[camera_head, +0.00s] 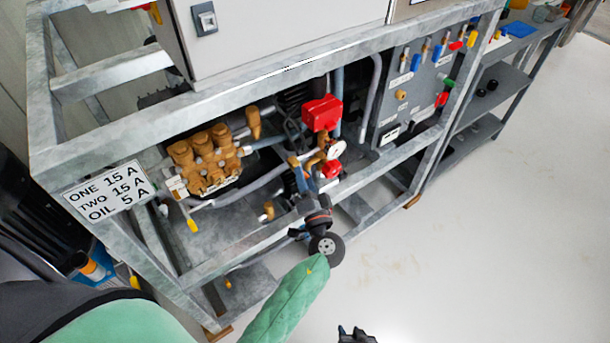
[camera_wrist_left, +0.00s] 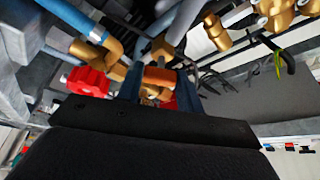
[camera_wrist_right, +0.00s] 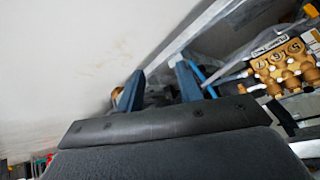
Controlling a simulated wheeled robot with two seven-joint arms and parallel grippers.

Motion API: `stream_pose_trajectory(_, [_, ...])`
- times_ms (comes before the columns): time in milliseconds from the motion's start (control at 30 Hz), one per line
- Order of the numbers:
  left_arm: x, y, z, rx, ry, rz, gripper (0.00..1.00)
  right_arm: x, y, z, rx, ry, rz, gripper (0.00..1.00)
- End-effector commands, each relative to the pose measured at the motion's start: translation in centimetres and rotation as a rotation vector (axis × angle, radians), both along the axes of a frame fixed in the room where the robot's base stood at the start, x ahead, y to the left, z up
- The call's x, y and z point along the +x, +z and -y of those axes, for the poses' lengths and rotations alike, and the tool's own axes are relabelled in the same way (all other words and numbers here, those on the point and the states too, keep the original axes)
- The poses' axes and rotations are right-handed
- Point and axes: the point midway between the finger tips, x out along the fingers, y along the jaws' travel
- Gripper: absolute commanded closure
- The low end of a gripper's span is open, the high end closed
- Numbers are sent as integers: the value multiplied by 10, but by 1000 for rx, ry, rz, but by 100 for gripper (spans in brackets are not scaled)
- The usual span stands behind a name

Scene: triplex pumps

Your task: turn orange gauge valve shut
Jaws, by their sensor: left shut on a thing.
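The orange gauge valve handle (camera_wrist_left: 160,77) sits between the two blue fingers of my left gripper (camera_wrist_left: 158,88), which is shut on it. In the head view my left gripper (camera_head: 301,181) reaches into the pump frame from the front, just below the brass fittings and left of the white-faced gauge (camera_head: 337,150). The handle is not clearly visible there, hidden by the gripper and pipes. My right gripper (camera_wrist_right: 158,85) is open and empty; in the head view only its dark tip (camera_head: 354,334) shows at the bottom edge.
A red knob (camera_wrist_left: 88,80) is close beside the left fingers. A red box (camera_head: 321,113) sits above the gauge. The brass pump head (camera_head: 208,160) is to the left. Metal frame rails (camera_head: 270,245) run in front. The floor at right is clear.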

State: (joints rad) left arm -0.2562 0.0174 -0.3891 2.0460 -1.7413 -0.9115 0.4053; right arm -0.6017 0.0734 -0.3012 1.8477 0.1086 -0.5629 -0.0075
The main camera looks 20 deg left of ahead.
Motion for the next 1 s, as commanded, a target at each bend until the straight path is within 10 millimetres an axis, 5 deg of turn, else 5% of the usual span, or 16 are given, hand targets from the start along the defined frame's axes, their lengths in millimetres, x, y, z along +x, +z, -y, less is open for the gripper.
stream_pose_trajectory(267, [0, 6, 0, 97, -1, -123, 86, 11, 74, -2, -7, 22, -55, 64])
stream_pose_trajectory(800, [0, 8, 0, 285, -1, -364, 86, 3, 269, 8, -39, 87, -217, 64])
stream_pose_trajectory(1000, [0, 7, 0, 327, -1, -419, 86, -5, 302, 19, -63, 91, -261, 64])
